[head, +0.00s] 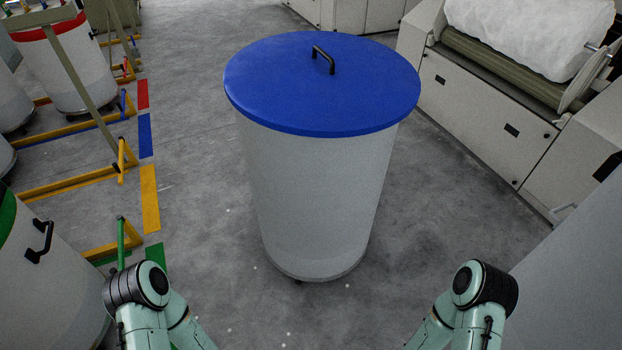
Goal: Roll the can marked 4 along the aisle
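A large pale grey can (315,205) with a blue lid (300,90) stands upright in the aisle right in front of me. A black handle (323,60) is on top of the lid. A dark caster shows under the can's bottom rim. I see no number on the side facing me, so I cannot tell whether this is the can marked 4. Bent parts of my two arms show at the bottom left and bottom right, apart from the can. Both grippers are out of the picture.
Yellow floor frames (70,185) and other cans, one with a red band (75,75) and one with a green band (45,270), line the left. Coloured floor marks (150,198) edge the aisle. A carding machine (490,115) stands right. Grey floor (195,110) beside the can is clear.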

